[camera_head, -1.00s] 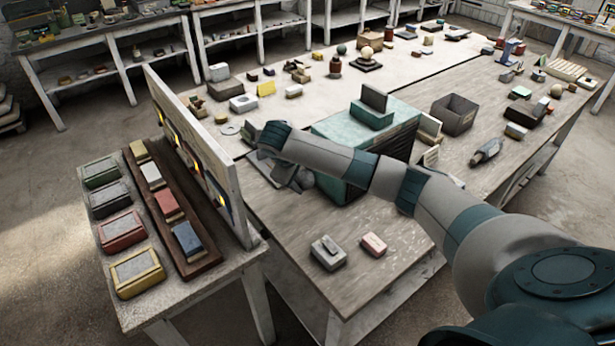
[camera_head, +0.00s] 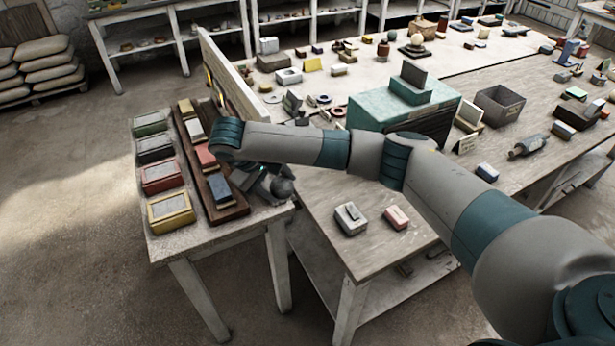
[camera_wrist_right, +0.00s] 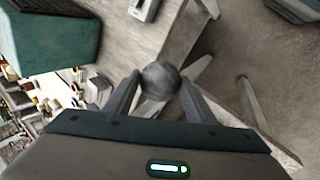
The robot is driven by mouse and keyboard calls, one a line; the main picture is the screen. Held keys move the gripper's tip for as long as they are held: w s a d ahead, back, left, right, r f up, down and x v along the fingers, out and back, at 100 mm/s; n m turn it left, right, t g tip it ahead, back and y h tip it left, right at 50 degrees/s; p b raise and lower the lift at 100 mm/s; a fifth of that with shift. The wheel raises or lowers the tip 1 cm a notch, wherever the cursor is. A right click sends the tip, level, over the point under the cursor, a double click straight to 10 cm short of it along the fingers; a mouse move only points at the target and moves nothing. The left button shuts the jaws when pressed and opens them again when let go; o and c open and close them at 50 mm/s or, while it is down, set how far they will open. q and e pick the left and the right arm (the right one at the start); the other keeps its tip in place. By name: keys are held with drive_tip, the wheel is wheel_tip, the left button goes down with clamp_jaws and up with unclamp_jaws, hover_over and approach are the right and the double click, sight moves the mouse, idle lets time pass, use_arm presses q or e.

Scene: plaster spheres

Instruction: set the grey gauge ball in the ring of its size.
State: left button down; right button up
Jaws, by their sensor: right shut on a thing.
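My right gripper (camera_head: 268,184) is shut on the grey ball (camera_head: 284,188), near the right edge of the small side table. In the right wrist view the ball (camera_wrist_right: 160,78) sits between the two fingertips (camera_wrist_right: 158,90), with floor and table legs behind it. Several rings lie on the long table beyond the arm: a pale ring (camera_head: 266,88), a dark one (camera_head: 310,101), a reddish one (camera_head: 325,99) and another reddish one (camera_head: 338,112). I cannot tell which fits the ball. My left gripper is not in view.
A teal cabinet (camera_head: 372,108) stands on the long table, right of the rings. An upright board (camera_head: 228,80) stands along the side table (camera_head: 185,240), beside a brown tray (camera_head: 226,215) of coloured blocks.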

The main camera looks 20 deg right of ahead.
drive_tip(key=s+a+m+b, duration=0.1)
drive_tip(key=s+a+b, duration=0.3)
drive_tip(key=s+a, duration=0.65)
drive_tip(key=s+m+g+b, duration=0.2)
drive_tip(key=s+m+b, duration=0.1)
drive_tip(key=s, duration=0.7)
drive_tip(key=shift+s+a+r+m, duration=0.15)
drive_tip(key=shift+s+a+m, duration=0.15)
drive_tip(key=shift+s+a, duration=0.1)
drive_tip(key=shift+a, duration=0.1)
